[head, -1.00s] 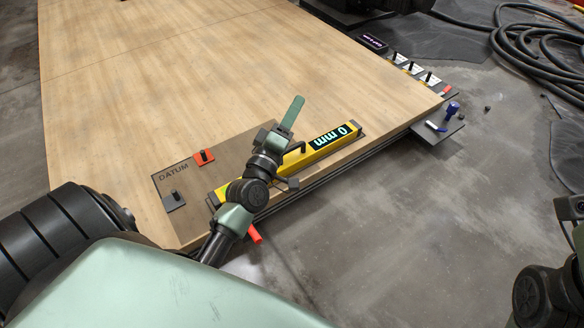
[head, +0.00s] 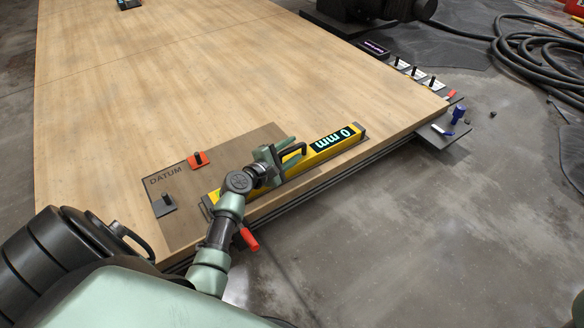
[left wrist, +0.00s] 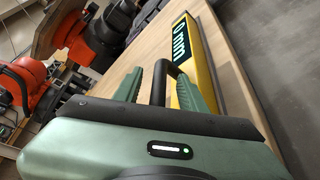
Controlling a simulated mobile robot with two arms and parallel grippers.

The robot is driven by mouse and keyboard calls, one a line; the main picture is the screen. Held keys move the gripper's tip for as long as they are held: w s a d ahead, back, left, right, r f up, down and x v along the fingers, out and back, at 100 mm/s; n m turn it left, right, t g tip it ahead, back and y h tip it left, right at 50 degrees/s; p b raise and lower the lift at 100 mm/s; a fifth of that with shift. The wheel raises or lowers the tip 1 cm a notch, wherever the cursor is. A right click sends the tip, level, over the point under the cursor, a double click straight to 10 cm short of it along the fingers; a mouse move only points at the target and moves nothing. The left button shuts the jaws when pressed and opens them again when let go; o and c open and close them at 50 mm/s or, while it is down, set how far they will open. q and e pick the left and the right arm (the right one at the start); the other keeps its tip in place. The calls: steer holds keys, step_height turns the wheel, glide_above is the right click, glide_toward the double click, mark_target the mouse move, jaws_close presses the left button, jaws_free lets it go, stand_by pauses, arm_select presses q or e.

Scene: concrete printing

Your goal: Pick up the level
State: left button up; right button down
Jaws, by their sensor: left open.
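The level (head: 325,149) is a long yellow bar with a display reading "0 mm" and a dark handle (head: 294,151). It lies along the front edge of the wooden table (head: 200,80), partly on the brown DATUM plate (head: 185,228). My left gripper (head: 284,151) is open at the handle. In the left wrist view, the green fingers (left wrist: 160,85) stand on either side of the handle (left wrist: 158,83), with the yellow level (left wrist: 195,60) beyond. The arm hides part of the level. My right gripper is out of the picture.
A red clip (head: 198,160) and a grey clip (head: 163,205) sit on the DATUM plate. A blue tool (head: 458,114) stands on a small shelf (head: 440,134) at the table's right corner. Black hoses (head: 545,45) lie on the floor. The middle of the table is clear.

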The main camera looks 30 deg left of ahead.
arm_select(q)
steer(key=shift+w, duration=0.4)
jaws_close()
steer(key=shift+f, duration=0.1)
stand_by(0.9)
steer(key=shift+r, duration=0.2)
